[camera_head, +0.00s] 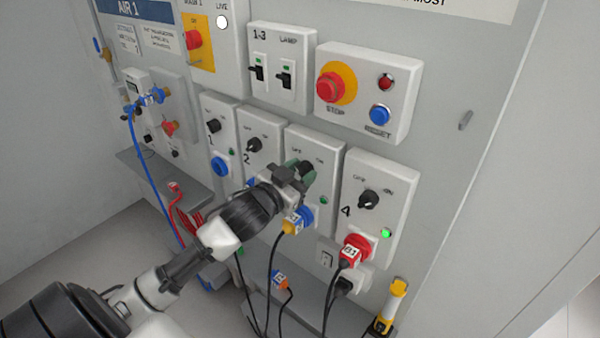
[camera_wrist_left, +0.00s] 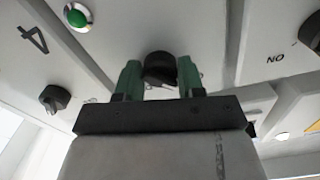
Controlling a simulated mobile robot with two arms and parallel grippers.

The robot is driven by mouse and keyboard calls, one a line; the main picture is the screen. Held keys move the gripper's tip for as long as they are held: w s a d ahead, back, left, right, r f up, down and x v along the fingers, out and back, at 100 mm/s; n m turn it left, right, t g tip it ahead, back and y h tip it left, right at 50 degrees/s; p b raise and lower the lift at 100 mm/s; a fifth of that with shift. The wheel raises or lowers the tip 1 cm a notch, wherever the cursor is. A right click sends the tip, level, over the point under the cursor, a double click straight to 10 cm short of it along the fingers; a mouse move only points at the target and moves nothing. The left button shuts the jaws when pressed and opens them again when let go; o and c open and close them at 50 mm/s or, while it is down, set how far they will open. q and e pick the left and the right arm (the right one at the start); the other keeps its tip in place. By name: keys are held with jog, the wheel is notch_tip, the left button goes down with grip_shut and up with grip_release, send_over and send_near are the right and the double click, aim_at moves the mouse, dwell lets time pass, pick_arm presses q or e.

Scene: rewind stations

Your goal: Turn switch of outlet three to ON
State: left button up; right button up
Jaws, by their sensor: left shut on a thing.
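The outlet three panel (camera_head: 318,148) stands between outlets two and four. Its black switch knob (camera_wrist_left: 160,68) sits between the two green fingers of my left gripper (camera_wrist_left: 160,80) in the wrist view. In the head view my left gripper (camera_head: 296,174) reaches the panel from the lower left, shut on this knob. The gripper covers most of the knob and the panel's number, so I cannot tell the knob's setting. The panel's green lamp (camera_head: 323,199) looks darker than outlet four's lamp (camera_head: 386,233). A blue plug (camera_head: 304,216) is below the gripper. My right gripper is out of view.
Outlet four's knob (camera_head: 368,199) and red plug (camera_head: 354,248) are close on the right; outlet two's knob (camera_head: 254,145) is on the left. The stop button box (camera_head: 369,122) is above. Cables hang below the outlets.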

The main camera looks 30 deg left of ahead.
pick_arm(q)
jog(key=shift+m, duration=0.4)
jog(key=m+p, duration=0.1)
jog(key=m, duration=0.1)
jog(key=shift+r+m+p, duration=0.15)
jog(key=shift+m+p, duration=0.2)
jog(key=shift+m, duration=0.05)
jog(key=m+p, duration=0.1)
jog(key=m, duration=0.3)
jog(key=shift+m, duration=0.3)
jog(key=m+p, duration=0.1)
jog(key=m, duration=0.4)
jog(key=shift+p, duration=0.4)
jog(key=shift+m+p, duration=0.45)
jog(key=shift+m, duration=1.95)
jog(key=o, duration=0.9)
